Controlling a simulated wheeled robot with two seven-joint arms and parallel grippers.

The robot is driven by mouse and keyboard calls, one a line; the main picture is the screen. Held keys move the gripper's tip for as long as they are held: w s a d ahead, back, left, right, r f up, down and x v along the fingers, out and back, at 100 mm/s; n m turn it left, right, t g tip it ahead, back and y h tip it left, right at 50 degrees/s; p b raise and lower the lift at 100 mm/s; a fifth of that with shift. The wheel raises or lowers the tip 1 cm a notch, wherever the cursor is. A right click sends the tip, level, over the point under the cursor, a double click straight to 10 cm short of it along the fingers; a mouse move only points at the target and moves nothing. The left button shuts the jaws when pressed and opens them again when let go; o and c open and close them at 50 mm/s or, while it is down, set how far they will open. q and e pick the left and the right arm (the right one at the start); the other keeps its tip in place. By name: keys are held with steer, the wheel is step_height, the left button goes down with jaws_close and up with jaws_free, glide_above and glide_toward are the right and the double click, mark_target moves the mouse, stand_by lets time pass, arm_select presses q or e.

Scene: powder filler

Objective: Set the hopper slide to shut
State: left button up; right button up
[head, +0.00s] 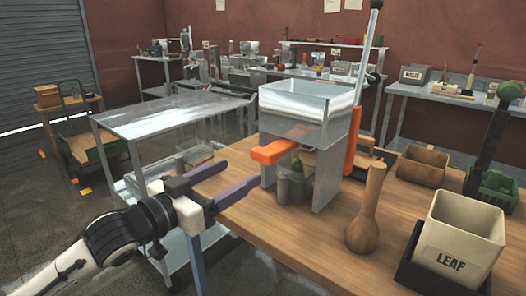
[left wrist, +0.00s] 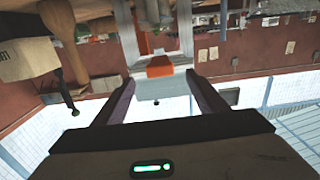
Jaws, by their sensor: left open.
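The hopper (head: 305,118) is a clear-walled metal box on a stand on the wooden bench. Its slide shows as an orange handle (head: 272,151) that sticks out at the front left, below the box. The orange handle also shows in the left wrist view (left wrist: 160,66), where the picture is upside down. My left gripper (head: 242,172) is open and empty, with its purple fingers pointing at the handle. In the left wrist view the handle lies ahead, between the fingertips (left wrist: 160,79), with no visible contact. My right gripper is not in view.
A glass jar (head: 291,187) stands under the hopper. A long lever with an orange base (head: 351,140) rises at its right. A wooden pestle-like tool (head: 367,212) and a LEAF bin (head: 458,240) stand to the right. A metal table (head: 170,112) is at the left.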

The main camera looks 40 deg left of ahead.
mark_target(259, 157)
arm_select(q)
steer(key=w, duration=0.7)
steer(key=w+d+r+p, duration=0.1)
steer(key=w, duration=0.2)
steer(key=shift+w, duration=0.15)
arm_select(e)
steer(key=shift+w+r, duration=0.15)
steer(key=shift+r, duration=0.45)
